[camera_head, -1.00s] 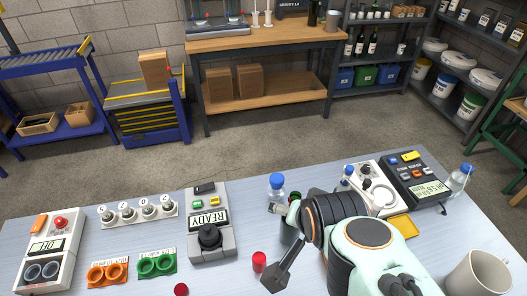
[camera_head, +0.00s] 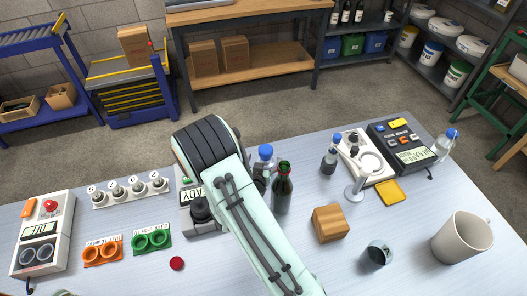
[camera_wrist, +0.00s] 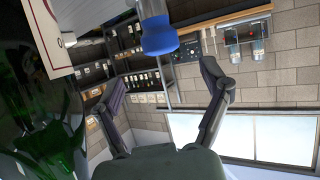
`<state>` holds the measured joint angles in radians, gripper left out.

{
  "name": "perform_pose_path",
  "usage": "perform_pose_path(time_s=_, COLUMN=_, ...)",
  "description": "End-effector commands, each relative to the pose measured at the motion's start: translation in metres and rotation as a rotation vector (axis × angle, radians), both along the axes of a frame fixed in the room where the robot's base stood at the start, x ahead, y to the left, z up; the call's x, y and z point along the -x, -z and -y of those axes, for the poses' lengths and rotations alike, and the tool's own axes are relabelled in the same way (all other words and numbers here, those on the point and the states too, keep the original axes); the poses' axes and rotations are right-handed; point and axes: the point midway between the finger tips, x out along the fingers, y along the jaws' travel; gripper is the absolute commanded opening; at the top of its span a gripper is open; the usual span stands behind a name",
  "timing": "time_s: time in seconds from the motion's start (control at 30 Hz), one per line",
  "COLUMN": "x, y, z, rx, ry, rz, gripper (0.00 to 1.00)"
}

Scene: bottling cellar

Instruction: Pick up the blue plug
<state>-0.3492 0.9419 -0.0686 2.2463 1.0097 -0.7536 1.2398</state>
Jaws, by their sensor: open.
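Three bottles have blue plugs. The blue plug (camera_head: 265,151) of the nearest clear bottle shows just right of my forearm. A blue plug (camera_wrist: 159,38) on a clear bottle neck shows large in the wrist view, just past my fingertips. My gripper (camera_wrist: 165,85) is open and empty, its fingers spread to either side below that plug in the picture, apart from it. In the head view my arm mostly hides my gripper. The other blue plugs are on a small bottle (camera_head: 336,139) and on a clear bottle (camera_head: 451,134) at the far right.
A dark green bottle (camera_head: 282,190) stands close right of my arm and looms in the wrist view (camera_wrist: 40,110). A grey READY device (camera_head: 200,212) is partly behind my arm. A wooden block (camera_head: 330,223), dark glass (camera_head: 376,254) and mug (camera_head: 462,238) stand at right.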

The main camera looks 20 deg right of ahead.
Motion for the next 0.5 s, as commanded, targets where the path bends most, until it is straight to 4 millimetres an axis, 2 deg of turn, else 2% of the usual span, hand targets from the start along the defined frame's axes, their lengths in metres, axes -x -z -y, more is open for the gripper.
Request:
perform_pose_path(time_s=0.3, x=-0.039, y=0.016, z=0.017, rx=-0.001, ry=-0.002, rz=0.004, gripper=0.77)
perform_pose_path(time_s=0.5, x=-0.054, y=0.024, z=0.024, rx=-0.001, ry=-0.004, rz=0.002, gripper=0.77)
